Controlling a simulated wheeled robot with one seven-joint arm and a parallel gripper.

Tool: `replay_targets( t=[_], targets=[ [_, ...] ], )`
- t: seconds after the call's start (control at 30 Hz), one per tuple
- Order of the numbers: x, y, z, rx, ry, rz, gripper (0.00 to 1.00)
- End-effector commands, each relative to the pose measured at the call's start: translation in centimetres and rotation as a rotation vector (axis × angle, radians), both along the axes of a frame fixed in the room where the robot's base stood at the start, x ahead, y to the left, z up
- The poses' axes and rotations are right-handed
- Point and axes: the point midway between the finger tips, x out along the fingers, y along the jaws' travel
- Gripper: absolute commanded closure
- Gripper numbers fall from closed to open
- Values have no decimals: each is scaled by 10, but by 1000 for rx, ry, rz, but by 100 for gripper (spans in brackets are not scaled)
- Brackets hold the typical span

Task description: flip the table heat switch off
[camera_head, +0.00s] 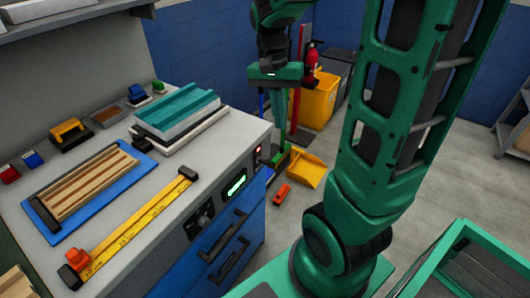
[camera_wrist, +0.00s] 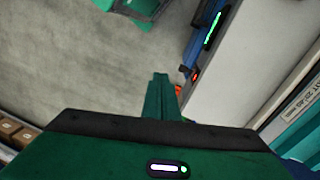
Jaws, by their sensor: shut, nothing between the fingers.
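The front panel of the workbench carries a small switch with a red light (camera_head: 258,153) near its far right corner, beside a green lit display (camera_head: 237,184). In the wrist view the red-lit switch (camera_wrist: 196,74) is just right of my fingertips, and the green display (camera_wrist: 214,28) is above it. Which way the switch is tipped is too small to tell. My gripper (camera_head: 279,160) points down beyond the bench's right end, apart from the panel. Its fingers (camera_wrist: 160,78) are shut together with nothing between them.
A black control plate (camera_head: 199,220) and blue drawers with handles (camera_head: 229,262) are on the front. A yellow dustpan (camera_head: 306,171) is on the floor.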

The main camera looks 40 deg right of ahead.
Motion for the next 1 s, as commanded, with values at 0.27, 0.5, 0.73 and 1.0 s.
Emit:
replay_targets(
  t=[0.27, 0.5, 0.73, 1.0],
  targets=[
    [68, 14, -24, -43, 38, -175, 100],
    [80, 17, -30, -51, 42, -216, 100],
    [79, 15, -29, -51, 41, -216, 100],
    [74, 14, -50, -50, 46, -216, 100]
  ],
)
